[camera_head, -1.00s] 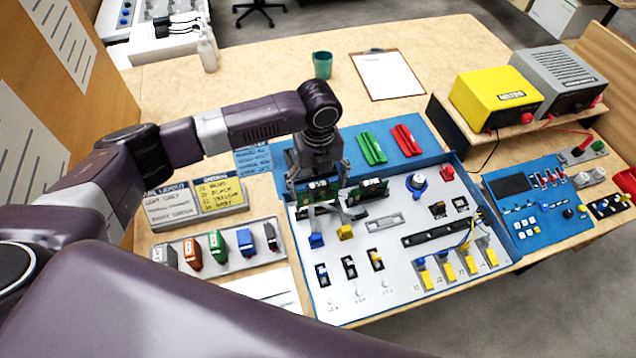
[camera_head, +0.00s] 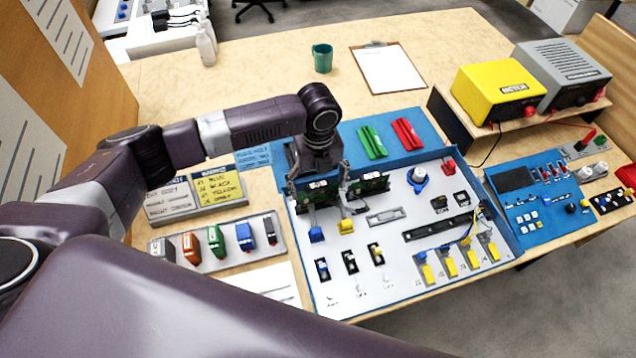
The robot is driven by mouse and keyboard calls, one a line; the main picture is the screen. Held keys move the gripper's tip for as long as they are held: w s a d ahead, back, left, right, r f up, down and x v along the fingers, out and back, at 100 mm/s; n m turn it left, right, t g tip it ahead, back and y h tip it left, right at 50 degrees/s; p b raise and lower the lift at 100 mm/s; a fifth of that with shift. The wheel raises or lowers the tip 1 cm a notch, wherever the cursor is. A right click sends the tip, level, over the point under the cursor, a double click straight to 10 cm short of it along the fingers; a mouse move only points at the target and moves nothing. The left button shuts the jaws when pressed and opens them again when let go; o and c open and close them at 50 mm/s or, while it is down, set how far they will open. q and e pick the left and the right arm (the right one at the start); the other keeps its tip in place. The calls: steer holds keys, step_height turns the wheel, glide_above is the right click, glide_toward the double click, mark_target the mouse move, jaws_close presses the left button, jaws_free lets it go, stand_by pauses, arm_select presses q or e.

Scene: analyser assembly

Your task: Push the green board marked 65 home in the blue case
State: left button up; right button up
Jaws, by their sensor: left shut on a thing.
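The blue case (camera_head: 505,222) lies open on the table with a light panel inside. Two green boards stand upright near its back left. My left gripper (camera_head: 318,192) is shut on the left green board (camera_head: 322,187) and reaches down from above it. The gripper hides much of this board, and the number on it is too small to read. The other green board (camera_head: 372,184) stands just to the right. I cannot tell how deep the held board sits in its place. My right gripper is not in view.
Blue (camera_head: 317,234) and yellow (camera_head: 346,227) connectors lie in front of the boards. A grey tray (camera_head: 218,261) of coloured modules stands left of the case. A blue instrument panel (camera_head: 545,225) is at right.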

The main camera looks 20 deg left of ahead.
arm_select(q)
steer(key=shift+f, duration=0.6)
steer(key=shift+f+b, duration=0.35)
steer(key=shift+f, duration=0.05)
stand_by(0.4)
steer(key=o, duration=1.2)
steer(key=shift+o, duration=0.3)
steer(key=shift+r, duration=0.15)
step_height(320, 180, up, 7)
steer(key=p, duration=0.7)
